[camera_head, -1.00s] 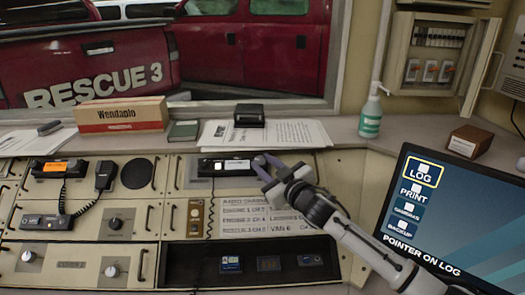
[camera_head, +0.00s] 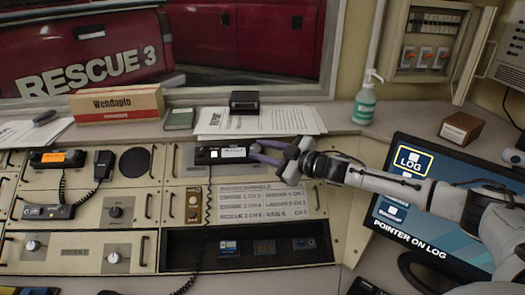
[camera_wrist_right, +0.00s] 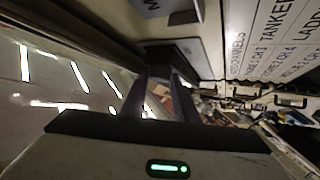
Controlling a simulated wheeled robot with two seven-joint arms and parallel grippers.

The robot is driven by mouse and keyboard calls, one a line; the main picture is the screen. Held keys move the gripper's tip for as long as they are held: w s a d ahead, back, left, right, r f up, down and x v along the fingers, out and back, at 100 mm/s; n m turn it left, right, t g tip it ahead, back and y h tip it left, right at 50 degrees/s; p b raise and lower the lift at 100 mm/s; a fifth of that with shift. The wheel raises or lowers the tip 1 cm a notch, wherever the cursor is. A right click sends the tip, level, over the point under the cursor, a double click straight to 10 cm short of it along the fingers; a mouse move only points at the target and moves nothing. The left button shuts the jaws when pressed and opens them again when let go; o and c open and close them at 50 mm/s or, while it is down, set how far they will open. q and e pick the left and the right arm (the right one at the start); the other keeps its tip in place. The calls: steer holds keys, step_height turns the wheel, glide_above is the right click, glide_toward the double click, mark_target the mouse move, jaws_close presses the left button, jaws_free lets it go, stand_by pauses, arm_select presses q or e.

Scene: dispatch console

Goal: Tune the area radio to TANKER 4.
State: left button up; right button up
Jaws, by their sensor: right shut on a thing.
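The area radio (camera_head: 210,155) is a black box with a small lit white display at the top of the console's middle panel. The display is too small to read. My right gripper (camera_head: 254,151) is at the radio's right end, its fingers shut on what looks like the radio's knob, which the fingers mostly hide. In the right wrist view, the fingers (camera_wrist_right: 158,88) reach a dark block (camera_wrist_right: 172,55). A white channel card (camera_head: 262,202) lies just below the radio. In the right wrist view the card (camera_wrist_right: 275,35) shows the word TANKER. My left gripper is not in view.
Papers (camera_head: 285,122) and a black box (camera_head: 244,101) lie on the ledge behind the radio. A sanitizer bottle (camera_head: 364,104) stands to the right. A monitor (camera_head: 420,215) sits under my right forearm. A handset (camera_head: 102,163) and cords are at the left.

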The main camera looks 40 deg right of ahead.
stand_by(0.3)
steer(key=o, duration=0.8)
steer(key=shift+s+d, duration=0.15)
steer(key=shift+s, duration=0.35)
steer(key=shift+b+v, duration=0.6)
steer(key=shift+v, duration=4.05)
steer(key=shift+r, duration=0.1)
